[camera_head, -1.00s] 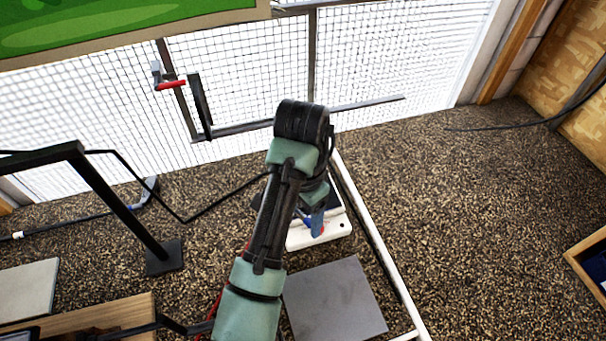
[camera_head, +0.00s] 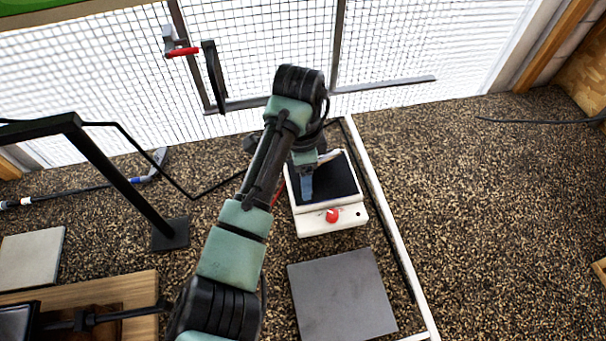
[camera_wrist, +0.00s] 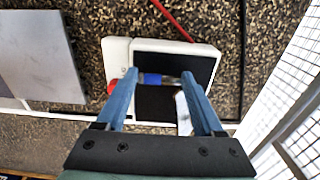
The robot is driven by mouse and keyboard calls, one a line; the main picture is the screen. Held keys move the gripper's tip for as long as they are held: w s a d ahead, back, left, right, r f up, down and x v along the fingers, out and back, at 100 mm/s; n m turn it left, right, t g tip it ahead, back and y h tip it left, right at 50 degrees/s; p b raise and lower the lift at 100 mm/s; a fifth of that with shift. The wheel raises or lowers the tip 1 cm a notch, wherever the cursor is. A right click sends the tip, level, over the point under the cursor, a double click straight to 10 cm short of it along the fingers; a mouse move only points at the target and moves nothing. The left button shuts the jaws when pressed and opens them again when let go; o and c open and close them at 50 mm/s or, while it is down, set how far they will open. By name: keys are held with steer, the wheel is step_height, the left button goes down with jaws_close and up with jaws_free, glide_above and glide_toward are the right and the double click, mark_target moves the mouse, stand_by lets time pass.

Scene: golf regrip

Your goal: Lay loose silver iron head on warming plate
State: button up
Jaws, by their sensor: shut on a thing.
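The warming plate (camera_head: 345,218) is a white box with a black top and a red knob, standing on the speckled floor. It also shows in the wrist view (camera_wrist: 117,52). My gripper (camera_wrist: 160,76) is over its black top, with the blue fingers apart but closed on the silver iron head (camera_wrist: 182,108). A blue band and a short metallic neck span between the fingertips. The head's pale silver part shows beside the right finger and is partly hidden by it. In the head view, my gripper (camera_head: 307,198) covers part of the plate's left side. I cannot tell whether the head touches the plate.
A grey slab (camera_head: 342,295) lies in front of the plate. A white rail (camera_head: 385,220) runs along its right side. A black stand (camera_head: 120,180) and a club (camera_head: 150,175) are at left. Wire mesh (camera_head: 390,45) closes the back.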

steer(key=shift+f, duration=0.45)
steer(key=shift+f, duration=0.1)
steer(key=o, duration=1.5)
steer(key=shift+o, duration=0.2)
